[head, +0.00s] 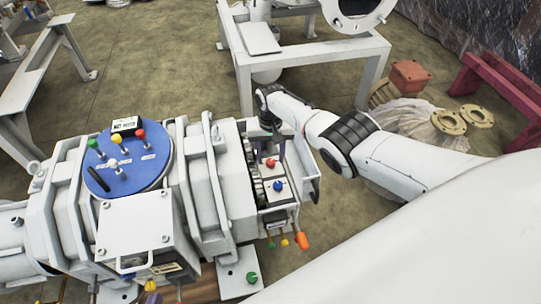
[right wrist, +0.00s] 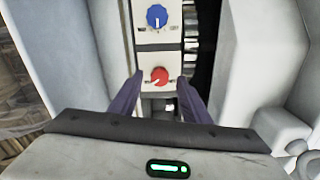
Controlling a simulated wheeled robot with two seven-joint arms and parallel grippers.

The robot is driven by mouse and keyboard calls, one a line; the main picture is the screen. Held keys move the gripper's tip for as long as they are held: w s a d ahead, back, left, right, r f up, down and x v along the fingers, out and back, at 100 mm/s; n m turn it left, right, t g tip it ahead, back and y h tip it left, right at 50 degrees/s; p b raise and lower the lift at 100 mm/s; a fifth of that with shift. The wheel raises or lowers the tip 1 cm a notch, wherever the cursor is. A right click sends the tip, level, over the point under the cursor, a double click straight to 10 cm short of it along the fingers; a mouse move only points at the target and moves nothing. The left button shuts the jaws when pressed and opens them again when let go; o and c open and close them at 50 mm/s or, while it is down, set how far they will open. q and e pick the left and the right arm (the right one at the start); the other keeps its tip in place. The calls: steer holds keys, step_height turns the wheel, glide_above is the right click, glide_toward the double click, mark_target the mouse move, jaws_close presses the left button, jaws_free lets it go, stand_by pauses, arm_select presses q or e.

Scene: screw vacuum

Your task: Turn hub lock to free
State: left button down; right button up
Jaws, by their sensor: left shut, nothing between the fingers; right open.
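A red knob (head: 270,162) and a blue knob (head: 278,186) sit on white plates at the right end of the white machine. No readable label shows which of them is the hub lock. In the right wrist view, the red knob (right wrist: 159,76) has a pale pointer slanting to the lower left; the blue knob (right wrist: 157,16) has its pointer downward. My right gripper (head: 268,147) is open, its purple fingers on either side of the red knob in the right wrist view (right wrist: 160,80). Contact cannot be told. My left gripper is not in view.
A blue disc (head: 128,172) with several coloured levers tops the machine. An orange-tipped lever (head: 302,241) and a green knob (head: 252,278) are nearby. A white upright plate (head: 308,170) stands right of the knobs.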

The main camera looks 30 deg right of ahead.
mark_target(271, 162)
arm_select(q)
steer(key=r+p, duration=0.1)
steer(key=p, duration=0.1)
steer(key=a+r+p, duration=0.1)
steer(key=p, duration=0.2)
steer(key=shift+s+a+m+g+p, duration=0.15)
steer(key=shift+s+m+g+p, duration=0.1)
steer(key=shift+m+g+p, duration=0.15)
arm_select(e)
step_height(271, 162, up, 9)
steer(key=shift+s, duration=0.1)
